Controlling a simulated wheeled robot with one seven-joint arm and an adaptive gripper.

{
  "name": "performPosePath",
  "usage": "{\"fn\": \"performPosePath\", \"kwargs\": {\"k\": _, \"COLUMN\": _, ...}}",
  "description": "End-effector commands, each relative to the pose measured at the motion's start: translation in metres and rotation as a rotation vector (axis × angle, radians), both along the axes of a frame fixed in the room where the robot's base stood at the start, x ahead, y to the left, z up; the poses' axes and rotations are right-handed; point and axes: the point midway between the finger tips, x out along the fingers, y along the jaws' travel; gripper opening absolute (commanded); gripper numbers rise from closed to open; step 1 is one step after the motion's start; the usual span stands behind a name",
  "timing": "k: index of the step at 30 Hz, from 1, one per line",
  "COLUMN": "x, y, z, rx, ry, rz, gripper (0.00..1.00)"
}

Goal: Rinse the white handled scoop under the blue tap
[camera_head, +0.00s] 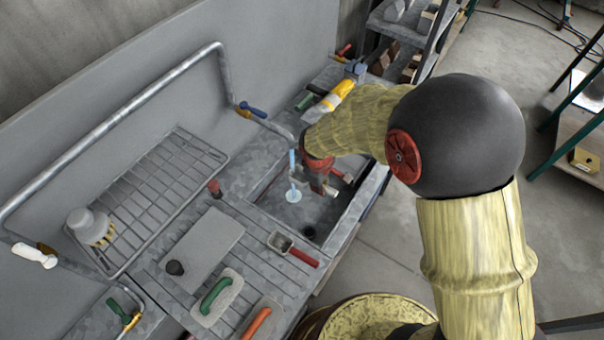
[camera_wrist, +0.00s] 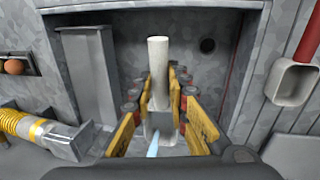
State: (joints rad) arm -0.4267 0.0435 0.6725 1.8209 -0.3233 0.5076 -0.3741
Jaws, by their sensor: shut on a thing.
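My gripper (camera_head: 322,182) is low over the sink basin (camera_head: 322,213) in the head view. In the wrist view, its yellow-sided fingers (camera_wrist: 160,100) are shut on the white handled scoop (camera_wrist: 157,62), whose pale handle shows between and beyond the fingertips. The blue tap lever (camera_head: 253,109) is on the pipe at the back wall. A light blue water stream (camera_head: 292,168) falls into the basin, just left of my gripper. I cannot tell whether it touches the scoop.
A red-handled scoop (camera_head: 281,242), a green-handled float (camera_head: 217,297) and a wire rack (camera_head: 150,200) are on the left worktop. A yellow-ended tool (camera_head: 339,92) lies behind my wrist. The basin walls and the pipe are close around my gripper.

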Motion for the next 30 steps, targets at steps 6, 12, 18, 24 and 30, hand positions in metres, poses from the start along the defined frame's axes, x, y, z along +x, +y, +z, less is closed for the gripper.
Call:
{"fn": "performPosePath", "kwargs": {"k": 6, "x": -0.015, "y": -0.004, "z": 0.000, "rx": 0.000, "ry": -0.001, "rz": 0.001, "gripper": 0.00}}
{"fn": "performPosePath", "kwargs": {"k": 12, "x": -0.029, "y": -0.007, "z": 0.001, "rx": 0.000, "ry": -0.001, "rz": 0.001, "gripper": 0.00}}
{"fn": "performPosePath", "kwargs": {"k": 18, "x": -0.043, "y": -0.011, "z": 0.001, "rx": 0.001, "ry": -0.002, "rz": 0.002, "gripper": 0.00}}
{"fn": "performPosePath", "kwargs": {"k": 24, "x": -0.050, "y": -0.013, "z": 0.000, "rx": 0.001, "ry": 0.000, "rz": 0.001, "gripper": 0.00}}
{"fn": "performPosePath", "kwargs": {"k": 30, "x": -0.050, "y": -0.013, "z": 0.000, "rx": 0.001, "ry": 0.000, "rz": 0.001, "gripper": 0.00}}
